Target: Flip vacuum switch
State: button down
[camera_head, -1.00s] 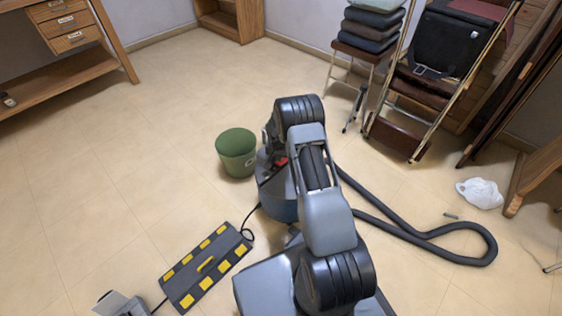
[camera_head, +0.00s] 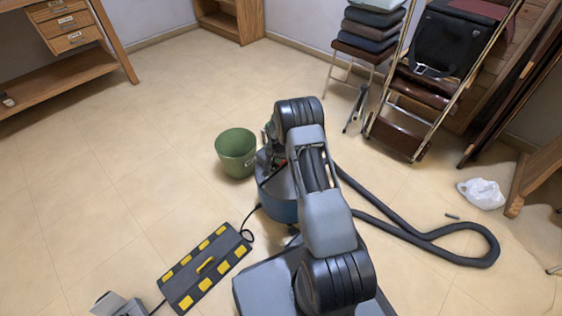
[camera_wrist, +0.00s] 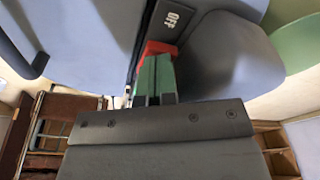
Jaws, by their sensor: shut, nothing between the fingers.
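The vacuum (camera_head: 278,207) is a blue canister on the floor, partly hidden behind my arm in the head view. In the wrist view its blue body (camera_wrist: 215,70) fills the upper part, with a dark plate marked "OFF" (camera_wrist: 171,18). A red switch (camera_wrist: 155,47) sits just below that label. My gripper (camera_wrist: 158,75) is shut and empty, its green-padded fingertips together at the red switch and hiding part of it. They look close to or touching it; I cannot tell which. In the head view the fingers are too small and covered to make out.
A green bucket (camera_head: 236,153) stands left of the vacuum. A black hose (camera_head: 425,236) loops to the right.

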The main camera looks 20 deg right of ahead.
jog(key=shift+f, duration=0.3)
jog(key=shift+r, duration=0.15)
jog(key=shift+r+p, duration=1.95)
jog(key=shift+r, duration=1.45)
